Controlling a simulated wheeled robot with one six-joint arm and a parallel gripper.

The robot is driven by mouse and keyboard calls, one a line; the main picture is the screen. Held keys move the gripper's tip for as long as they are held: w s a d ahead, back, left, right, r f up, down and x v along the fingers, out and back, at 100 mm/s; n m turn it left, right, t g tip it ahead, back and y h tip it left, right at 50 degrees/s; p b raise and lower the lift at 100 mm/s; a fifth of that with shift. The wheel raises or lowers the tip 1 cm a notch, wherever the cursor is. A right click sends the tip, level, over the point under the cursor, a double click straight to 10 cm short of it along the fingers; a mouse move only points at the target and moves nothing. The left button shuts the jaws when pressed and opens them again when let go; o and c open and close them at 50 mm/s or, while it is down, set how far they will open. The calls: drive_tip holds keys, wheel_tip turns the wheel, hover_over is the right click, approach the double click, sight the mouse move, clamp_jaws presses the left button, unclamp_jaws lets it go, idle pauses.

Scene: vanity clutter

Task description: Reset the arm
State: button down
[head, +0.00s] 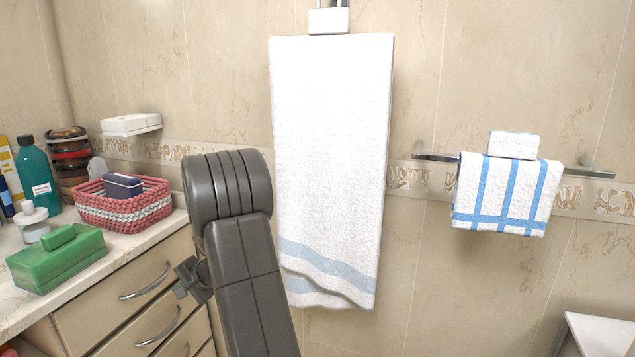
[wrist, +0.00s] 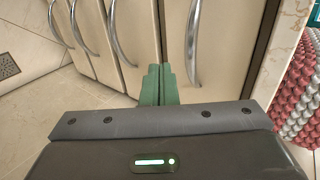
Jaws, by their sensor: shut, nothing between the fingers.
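My gripper shows in the wrist view (wrist: 157,84), its two green fingers together with nothing between them. It points at the drawer fronts of the vanity cabinet (wrist: 125,40). In the head view my grey arm stands bent in the middle, in front of the wall and beside the cabinet. Part of my gripper shows at the arm's left, beside the drawers, but its fingertips are not clear there.
On the counter (head: 60,272) are a woven basket (head: 122,212) with a dark box, a green box (head: 57,260), a white pump bottle (head: 32,222) and a teal bottle (head: 37,175). A long white towel (head: 330,150) hangs behind my arm. A striped towel (head: 505,195) hangs at right.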

drive_tip(key=s+d+p, duration=0.1)
drive_tip(key=s+d, duration=0.2)
drive_tip(key=d, duration=0.7)
drive_tip(key=s+d, duration=0.4)
drive_tip(key=d, duration=0.5)
drive_tip(key=s+d+r+p, duration=0.1)
drive_tip(key=s+d, duration=0.2)
drive_tip(key=d, duration=0.7)
drive_tip(key=shift+s+d+p, duration=0.3)
drive_tip(key=shift+s+p, duration=0.05)
drive_tip(key=shift+s, duration=0.05)
